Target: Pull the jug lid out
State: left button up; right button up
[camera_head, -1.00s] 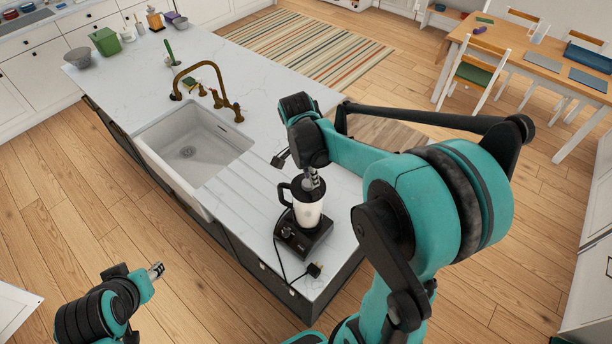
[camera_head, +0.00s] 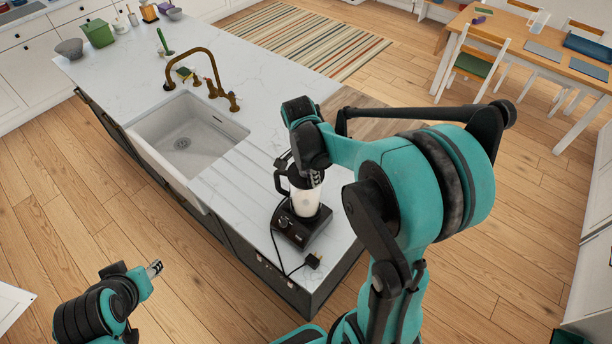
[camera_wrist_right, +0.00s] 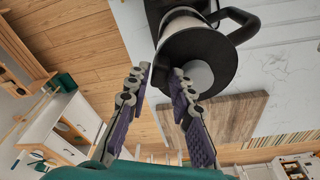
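The white jug (camera_head: 305,201) with a black rim and handle stands upright on a black base on the counter. In the right wrist view the jug's dark round top (camera_wrist_right: 212,48) is seen from above, with a pale grey round piece (camera_wrist_right: 198,77) on it; I cannot tell whether this is the lid or its knob. My right gripper (camera_wrist_right: 160,72) is open, its fingers apart with nothing held. One fingertip overlaps the jug top's edge and the other is beside it; contact is unclear. My left gripper (camera_head: 155,267) is away over the floor at lower left.
The black base (camera_head: 302,231) has a cord and plug (camera_head: 313,261) near the counter's edge. A white sink (camera_head: 187,138) with a brass tap (camera_head: 205,75) lies to the left. A wooden board (camera_wrist_right: 235,115) lies on the counter near the jug. Open counter lies behind.

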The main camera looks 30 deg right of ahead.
grip_shut()
jog(key=shift+r, duration=0.15)
jog(key=shift+r+p, duration=1.5)
jog(key=shift+r, duration=0.65)
